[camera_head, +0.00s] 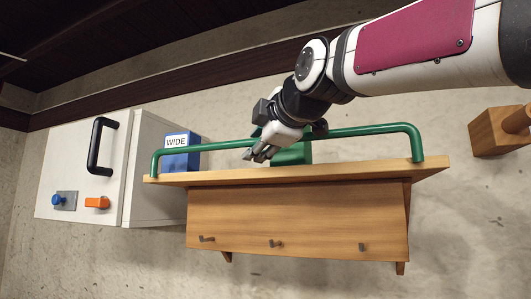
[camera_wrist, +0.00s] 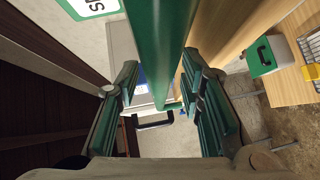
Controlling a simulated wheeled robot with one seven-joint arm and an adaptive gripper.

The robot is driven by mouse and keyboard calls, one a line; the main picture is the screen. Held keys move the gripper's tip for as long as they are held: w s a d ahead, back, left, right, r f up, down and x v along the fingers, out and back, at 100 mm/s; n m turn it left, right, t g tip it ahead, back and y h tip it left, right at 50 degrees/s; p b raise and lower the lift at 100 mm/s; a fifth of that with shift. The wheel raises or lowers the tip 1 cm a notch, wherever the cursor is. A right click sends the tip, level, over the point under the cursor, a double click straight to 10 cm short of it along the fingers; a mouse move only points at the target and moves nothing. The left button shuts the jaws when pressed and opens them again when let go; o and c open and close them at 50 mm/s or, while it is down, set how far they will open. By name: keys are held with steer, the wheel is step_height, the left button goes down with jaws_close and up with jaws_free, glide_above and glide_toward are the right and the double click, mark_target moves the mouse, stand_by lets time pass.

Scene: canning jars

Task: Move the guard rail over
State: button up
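The green guard rail (camera_head: 365,131) runs along the wooden shelf (camera_head: 350,173), with its ends bent down to the board. My gripper (camera_head: 262,153) is at the middle of the rail, in front of a green box (camera_head: 293,153) that it partly hides. In the wrist view the rail (camera_wrist: 158,45) runs down the middle, between the two spread fingers of my gripper (camera_wrist: 164,105). A gap shows on each side of the rail, so the fingers look open around its line. I cannot tell whether either finger touches it.
A blue box labelled WIDE (camera_head: 181,152) stands at the shelf's left end. A white cabinet (camera_head: 92,160) with a black handle (camera_head: 98,147) is left of the shelf. Pegs (camera_head: 275,243) stick out below. A wooden block (camera_head: 498,130) is on the wall at right.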

jaws_close()
